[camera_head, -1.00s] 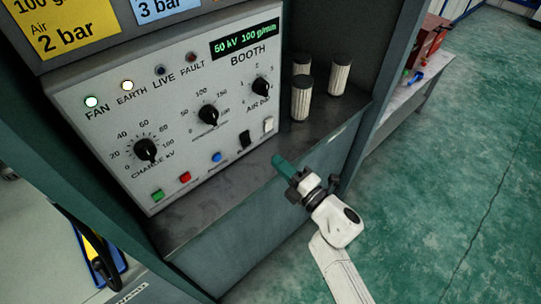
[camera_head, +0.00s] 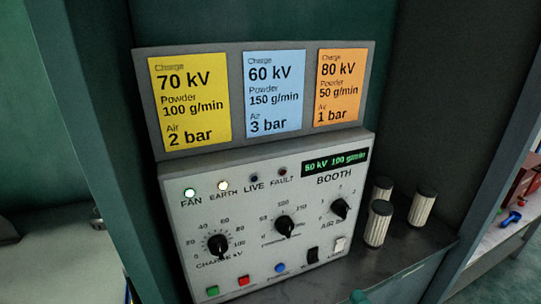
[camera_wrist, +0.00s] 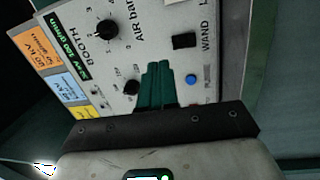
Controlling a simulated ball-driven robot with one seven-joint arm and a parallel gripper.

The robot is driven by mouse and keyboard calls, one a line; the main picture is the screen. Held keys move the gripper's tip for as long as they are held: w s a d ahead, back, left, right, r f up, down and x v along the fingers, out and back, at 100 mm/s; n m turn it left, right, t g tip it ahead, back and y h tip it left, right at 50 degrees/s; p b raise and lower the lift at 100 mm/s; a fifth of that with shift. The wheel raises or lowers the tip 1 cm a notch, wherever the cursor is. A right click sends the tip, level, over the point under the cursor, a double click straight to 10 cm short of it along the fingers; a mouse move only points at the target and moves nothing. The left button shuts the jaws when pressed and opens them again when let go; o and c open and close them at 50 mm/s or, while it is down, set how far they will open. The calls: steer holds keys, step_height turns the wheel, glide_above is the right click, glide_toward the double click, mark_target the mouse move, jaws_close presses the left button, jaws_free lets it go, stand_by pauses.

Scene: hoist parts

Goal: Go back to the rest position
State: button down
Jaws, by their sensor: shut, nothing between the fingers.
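My gripper (camera_wrist: 158,85) shows in the wrist view, its green fingers together and empty. It points toward the booth control panel, and I see no contact with it. The white control panel (camera_head: 262,192) has three black knobs, coloured buttons, switches and a lit green display (camera_head: 335,162). The FAN and EARTH lamps are lit white; the LIVE and FAULT lamps are dark.
A board (camera_head: 236,97) with yellow, blue and orange setting cards stands above the panel. Three pale ribbed cylinders (camera_head: 378,223) stand on the shelf right of it. Dark cabinet walls flank the panel. A bench (camera_head: 500,235) with red and blue items is at far right.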

steer(key=s+d+f+m+g+h, duration=0.6)
steer(key=s+d+m+g+h, duration=0.3)
steer(key=d+m, duration=0.45)
steer(key=s+a+f+m+g+y, duration=0.2)
steer(key=s+a+m+g, duration=0.1)
steer(key=s, duration=0.7)
steer(key=s+a+f+m+g+y, duration=0.2)
steer(key=s+a+m+g, duration=0.2)
steer(key=s, duration=0.6)
steer(key=shift+a+g, duration=0.9)
steer(key=shift+a, duration=0.3)
